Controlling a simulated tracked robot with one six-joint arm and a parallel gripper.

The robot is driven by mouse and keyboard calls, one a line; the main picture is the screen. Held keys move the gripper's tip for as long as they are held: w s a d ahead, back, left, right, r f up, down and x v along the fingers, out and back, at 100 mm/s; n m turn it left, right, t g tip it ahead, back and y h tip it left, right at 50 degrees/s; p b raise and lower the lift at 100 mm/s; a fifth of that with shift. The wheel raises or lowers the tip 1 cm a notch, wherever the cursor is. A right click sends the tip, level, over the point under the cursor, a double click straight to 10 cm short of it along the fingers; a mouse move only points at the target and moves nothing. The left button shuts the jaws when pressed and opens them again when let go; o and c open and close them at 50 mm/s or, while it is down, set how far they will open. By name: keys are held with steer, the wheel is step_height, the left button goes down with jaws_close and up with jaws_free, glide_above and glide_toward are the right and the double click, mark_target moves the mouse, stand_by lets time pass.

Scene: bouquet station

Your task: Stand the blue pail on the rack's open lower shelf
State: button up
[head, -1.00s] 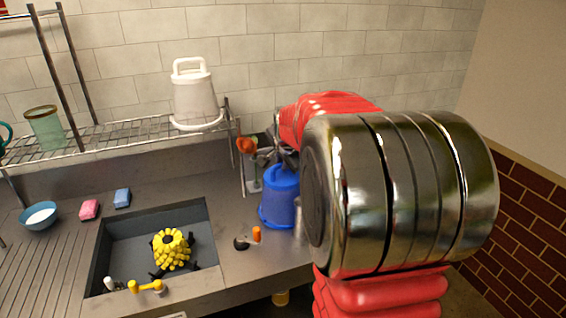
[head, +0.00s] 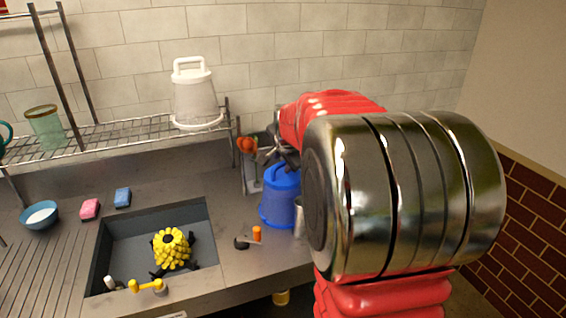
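The blue pail (head: 279,204) stands on the counter right of the sink, wide end down, with a handle on top. My red and silver arm hides part of the area to its right. My gripper (head: 272,154) is just above the pail's handle, small and partly hidden by my arm. I cannot tell whether its fingers touch the handle or how far apart they are. The wire rack's lower shelf (head: 110,137) is at the left, along the wall. A white pail (head: 195,100) stands at its right end, also wide end down.
A green glass (head: 45,130) stands on the shelf, with clear wire between it and the white pail. An orange flower (head: 246,144) is left of my gripper. A metal cup (head: 299,216) is beside the blue pail. The sink (head: 125,252) holds a yellow flower-like object (head: 171,248).

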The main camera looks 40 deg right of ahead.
steer(key=v, duration=1.1)
steer(key=shift+r, duration=0.2)
steer(key=shift+s+a, duration=0.1)
steer(key=s+a+f+n+y, duration=0.1)
steer(key=s+a+n, duration=0.3)
steer(key=a, duration=0.4)
steer(key=s+a+f+n+y, duration=0.1)
steer(key=s+a+f+n, duration=0.2)
steer(key=a, duration=0.5)
steer(key=s+a+f+n+g+y, duration=0.1)
steer(key=s+a+f+n+y, duration=0.1)
steer(key=s+a+f+n, duration=0.4)
steer(key=s+a+n, duration=0.5)
steer(key=s, duration=0.2)
steer(key=shift+a, duration=0.2)
steer(key=shift+s+f, duration=0.15)
